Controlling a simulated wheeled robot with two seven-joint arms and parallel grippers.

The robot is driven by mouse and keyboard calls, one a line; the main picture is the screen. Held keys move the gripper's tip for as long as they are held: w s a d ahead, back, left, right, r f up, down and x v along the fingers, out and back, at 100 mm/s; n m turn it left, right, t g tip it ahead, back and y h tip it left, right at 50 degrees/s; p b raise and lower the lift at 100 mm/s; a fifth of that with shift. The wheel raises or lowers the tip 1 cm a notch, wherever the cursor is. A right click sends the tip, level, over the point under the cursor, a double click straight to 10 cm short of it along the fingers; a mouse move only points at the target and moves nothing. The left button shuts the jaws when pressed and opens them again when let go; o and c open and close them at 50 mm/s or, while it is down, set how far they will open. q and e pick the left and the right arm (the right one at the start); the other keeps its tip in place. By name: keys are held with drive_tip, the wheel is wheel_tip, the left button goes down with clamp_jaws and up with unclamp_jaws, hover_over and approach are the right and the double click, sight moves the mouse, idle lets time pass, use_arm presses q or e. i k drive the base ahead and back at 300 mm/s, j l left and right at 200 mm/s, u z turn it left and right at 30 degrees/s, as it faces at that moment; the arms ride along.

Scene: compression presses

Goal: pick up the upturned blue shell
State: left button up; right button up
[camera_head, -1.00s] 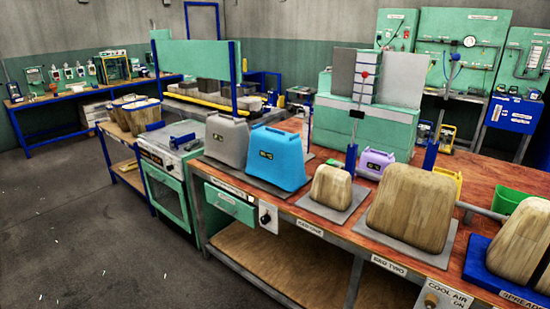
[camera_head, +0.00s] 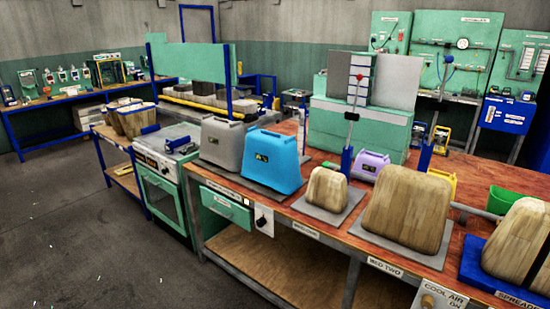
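A blue shell (camera_head: 275,161) stands on the red-brown bench top, wide end down and narrow end up, with a dark label on its front. A grey shell (camera_head: 222,142) of similar shape stands just left of it, close beside it. A small purple shell (camera_head: 370,166) sits further back on the right. Neither of my grippers shows in the head view.
Wooden moulds (camera_head: 408,210) stand on grey plates along the bench front, right of the blue shell. A green oven (camera_head: 163,190) adjoins the bench's left end. A green press (camera_head: 358,130) stands behind. The floor (camera_head: 70,230) at left is clear.

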sight(270, 159)
drive_tip(key=i+j+z, duration=0.2)
drive_tip(key=z, duration=0.2)
drive_tip(key=i+j+z, duration=0.25)
drive_tip(key=z, duration=0.2)
drive_tip(key=i+j+z, duration=0.1)
drive_tip(key=j, duration=0.25)
drive_tip(key=i+j, duration=0.25)
drive_tip(key=i+j+z, duration=0.15)
drive_tip(key=j, duration=0.3)
drive_tip(key=i+j, duration=0.15)
drive_tip(key=j, duration=0.25)
drive_tip(key=i+j+z, duration=0.15)
drive_tip(key=j, duration=0.2)
drive_tip(key=i+j, duration=0.15)
drive_tip(key=j, duration=0.25)
drive_tip(key=z, duration=0.05)
